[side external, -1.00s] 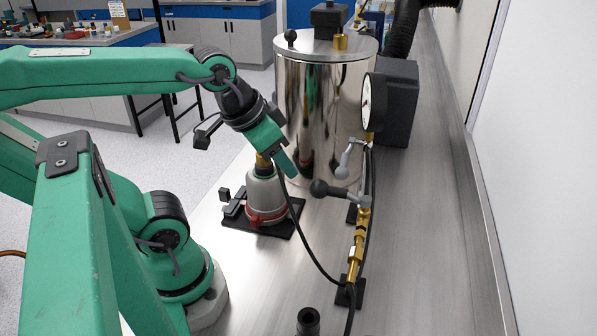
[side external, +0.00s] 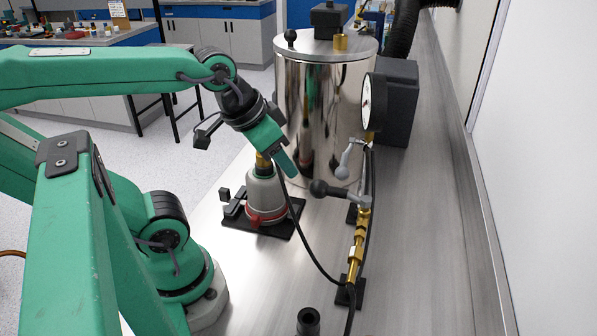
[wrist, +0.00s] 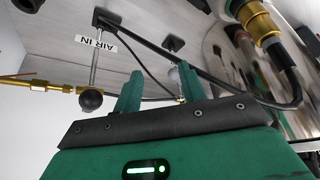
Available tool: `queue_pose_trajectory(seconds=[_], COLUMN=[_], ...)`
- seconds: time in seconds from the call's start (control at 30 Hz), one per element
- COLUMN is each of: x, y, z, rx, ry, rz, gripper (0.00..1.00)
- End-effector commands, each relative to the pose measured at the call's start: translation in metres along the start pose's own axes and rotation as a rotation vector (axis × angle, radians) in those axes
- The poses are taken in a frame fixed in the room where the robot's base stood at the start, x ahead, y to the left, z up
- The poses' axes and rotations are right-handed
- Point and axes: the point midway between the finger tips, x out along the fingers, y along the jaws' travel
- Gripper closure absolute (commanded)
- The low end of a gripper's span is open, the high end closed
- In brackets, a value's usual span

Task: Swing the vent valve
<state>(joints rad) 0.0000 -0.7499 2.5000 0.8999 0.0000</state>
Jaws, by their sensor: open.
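Two lever handles show on the brass line in the side external view. One has a black ball (side external: 319,188) and points left. The other, with a grey ball (side external: 342,172), hangs down behind it. No label there tells which is the vent valve. In the wrist view, the black ball (wrist: 91,98) is left of the fingers, near an "AIR IN" label (wrist: 95,41). A pale ball (wrist: 174,73) shows between and beyond the fingers. My gripper (side external: 284,160) is above and beside the burner, left of both handles. Its fingers (wrist: 159,88) are apart, with nothing seen held.
A grey burner with a red collar (side external: 267,217) stands below my gripper on a black plate (side external: 285,228). A shiny steel cylinder (side external: 300,100) rises behind. A round gauge (side external: 374,102) sits at its right. The bench right of the brass line (side external: 420,240) is clear.

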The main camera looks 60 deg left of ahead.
Motion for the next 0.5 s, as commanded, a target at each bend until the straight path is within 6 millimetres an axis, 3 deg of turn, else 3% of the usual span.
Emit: queue_pose_trajectory(seconds=[0.03, 0.23, 0.5], x=[0.000, -0.002, -0.012], y=[0.000, 0.000, 0.004], z=[0.000, -0.005, -0.042], rx=[0.000, 0.021, 0.192], ry=[0.000, -0.004, -0.045], rz=[0.000, 0.001, 0.010], gripper=[0.61, 1.00, 1.00])
